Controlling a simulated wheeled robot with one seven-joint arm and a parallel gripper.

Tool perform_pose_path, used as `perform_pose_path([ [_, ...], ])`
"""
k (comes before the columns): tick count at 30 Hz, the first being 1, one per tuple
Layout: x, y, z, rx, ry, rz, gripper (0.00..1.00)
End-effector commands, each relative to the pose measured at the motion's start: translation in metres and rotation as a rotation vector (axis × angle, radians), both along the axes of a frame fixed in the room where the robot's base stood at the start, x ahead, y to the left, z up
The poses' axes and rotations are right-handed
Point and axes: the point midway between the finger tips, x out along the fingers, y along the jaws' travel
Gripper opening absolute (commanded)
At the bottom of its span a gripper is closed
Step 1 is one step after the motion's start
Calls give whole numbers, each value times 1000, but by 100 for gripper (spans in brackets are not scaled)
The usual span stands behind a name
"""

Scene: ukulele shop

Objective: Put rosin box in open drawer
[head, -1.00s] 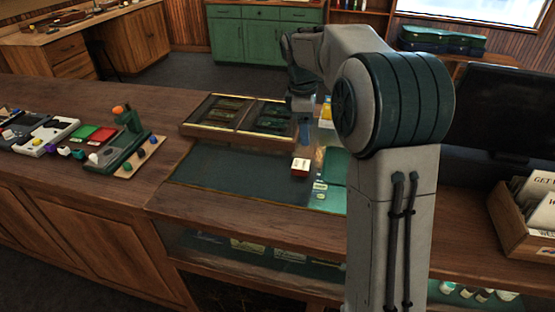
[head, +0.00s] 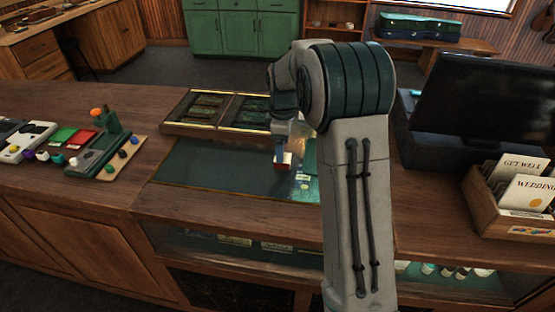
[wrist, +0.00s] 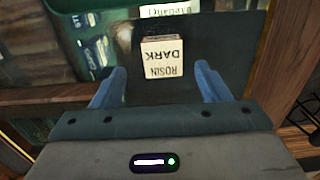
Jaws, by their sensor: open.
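The rosin box (wrist: 162,57) is a small cream-topped block lettered "ROSIN DARK", upside down in the wrist view. In the head view the rosin box (head: 284,166) sits on the dark green mat of the counter, with a reddish-brown side, partly covered by my gripper. My gripper (head: 281,152) is low over it, pointing down. In the wrist view my gripper (wrist: 160,68) is open, with one blue finger to each side of the box and a gap on both sides. I cannot make out an open drawer in these frames.
A two-part wooden case (head: 215,128) stands just behind the mat. A green stand (head: 95,155) and small coloured items are at the left. A dark monitor (head: 480,95) and a card box (head: 515,215) are at the right. The mat's left part is clear.

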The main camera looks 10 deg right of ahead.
Motion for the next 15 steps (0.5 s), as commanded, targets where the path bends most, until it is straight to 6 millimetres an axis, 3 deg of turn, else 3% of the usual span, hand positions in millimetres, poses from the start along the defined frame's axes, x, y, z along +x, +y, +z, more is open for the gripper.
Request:
perform_pose_path([
  [6,-2,0,-28,1,2,3,69],
  [15,-1,0,-33,0,1,3,66],
])
